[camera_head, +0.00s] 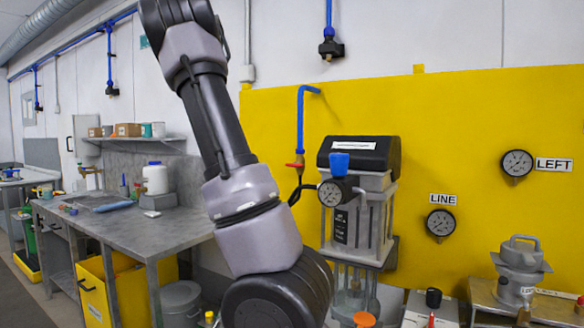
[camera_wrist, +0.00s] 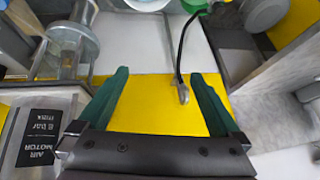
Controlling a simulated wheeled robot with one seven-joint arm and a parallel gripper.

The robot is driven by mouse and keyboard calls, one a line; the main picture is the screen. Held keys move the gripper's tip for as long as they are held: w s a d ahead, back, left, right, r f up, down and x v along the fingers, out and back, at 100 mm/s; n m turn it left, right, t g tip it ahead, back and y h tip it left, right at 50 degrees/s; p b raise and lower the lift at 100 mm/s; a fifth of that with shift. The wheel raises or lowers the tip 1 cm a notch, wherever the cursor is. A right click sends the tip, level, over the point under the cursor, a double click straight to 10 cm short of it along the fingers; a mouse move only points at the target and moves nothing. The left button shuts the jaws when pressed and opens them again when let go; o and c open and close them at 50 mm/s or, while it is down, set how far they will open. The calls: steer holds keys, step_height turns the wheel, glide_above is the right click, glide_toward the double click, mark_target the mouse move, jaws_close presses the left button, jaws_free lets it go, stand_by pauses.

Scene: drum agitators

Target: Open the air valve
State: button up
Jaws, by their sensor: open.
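A small valve with a red handle (camera_head: 296,165) sits at the lower end of the blue air pipe (camera_head: 300,118) on the yellow wall panel. A black hose hangs below it, beside the filter unit. My arm crosses the head view just left of this valve, and my gripper is hidden there. In the wrist view my gripper (camera_wrist: 160,74) shows two green fingers, spread wide with nothing held. A black hose with a metal end (camera_wrist: 183,93) shows between the fingers against yellow; I cannot tell whether it is touched. I cannot make out the red handle in the wrist view.
The grey unit (camera_head: 382,210) with a blue knob (camera_head: 340,163) and a gauge (camera_head: 330,193) stands right of my arm. A dark AIR MOTOR label (camera_wrist: 38,137) shows at left in the wrist view. A grey workbench (camera_head: 130,228) stands left.

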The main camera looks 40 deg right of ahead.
steer(key=d+r+h, duration=0.2)
steer(key=d+h, duration=0.2)
steer(key=d, duration=0.3)
steer(key=t+h, duration=0.2)
steer(key=h, duration=0.6)
glide_toward(293, 165)
steer(key=x, duration=0.9)
steer(key=shift+d+f, duration=0.1)
steer(key=shift+d, duration=0.1)
steer(key=c, duration=1.1)
steer(key=shift+o, duration=0.2)
